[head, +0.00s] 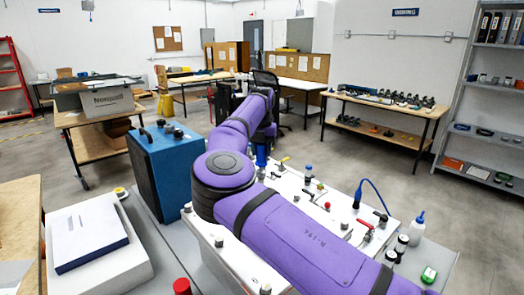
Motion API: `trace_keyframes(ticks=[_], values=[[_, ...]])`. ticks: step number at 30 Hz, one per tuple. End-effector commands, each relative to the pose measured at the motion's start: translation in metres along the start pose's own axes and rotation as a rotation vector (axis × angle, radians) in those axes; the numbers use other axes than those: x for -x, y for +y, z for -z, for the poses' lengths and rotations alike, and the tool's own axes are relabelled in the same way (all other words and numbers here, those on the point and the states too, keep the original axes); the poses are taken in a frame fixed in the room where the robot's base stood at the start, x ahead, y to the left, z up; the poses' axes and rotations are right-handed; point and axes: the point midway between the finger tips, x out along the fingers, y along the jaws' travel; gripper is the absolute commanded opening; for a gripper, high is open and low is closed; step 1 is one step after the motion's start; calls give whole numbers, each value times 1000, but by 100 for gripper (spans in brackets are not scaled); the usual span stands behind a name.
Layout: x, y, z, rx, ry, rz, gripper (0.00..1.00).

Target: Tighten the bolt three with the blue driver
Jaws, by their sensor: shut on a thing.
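My gripper (263,142) is at the far end of my purple arm, low over the back of the white analyser panel (295,207). It is small and partly covered by the arm. A blue upright piece (262,158) just below it looks like the blue driver, and the gripper is shut on it. Its lower tip is hidden, so I cannot tell whether it touches a bolt. Several bolt-like grey heads, such as one at the panel's front left (219,241), show around the panel. I see no number marks, so I cannot tell which is bolt three.
A blue case (165,165) stands left of the panel. A dark blue cabled piece (358,203), a red-handled valve (367,228) and a squeeze bottle (417,228) are to the right. A white box with a binder (90,237) is at left. My arm covers the panel's middle.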

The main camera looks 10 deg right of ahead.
Motion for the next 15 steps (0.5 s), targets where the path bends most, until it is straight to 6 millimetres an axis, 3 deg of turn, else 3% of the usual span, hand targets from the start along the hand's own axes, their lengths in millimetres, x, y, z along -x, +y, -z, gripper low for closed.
trace_keyframes(ticks=[1, 3, 11, 15], values=[[-1, -1, 0, -1, 0, 1, 49], [0, 0, 0, 0, 0, 1, 61], [0, 1, 0, 9, -1, -2, 61], [2, 2, 1, 113, -1, -6, 61]])
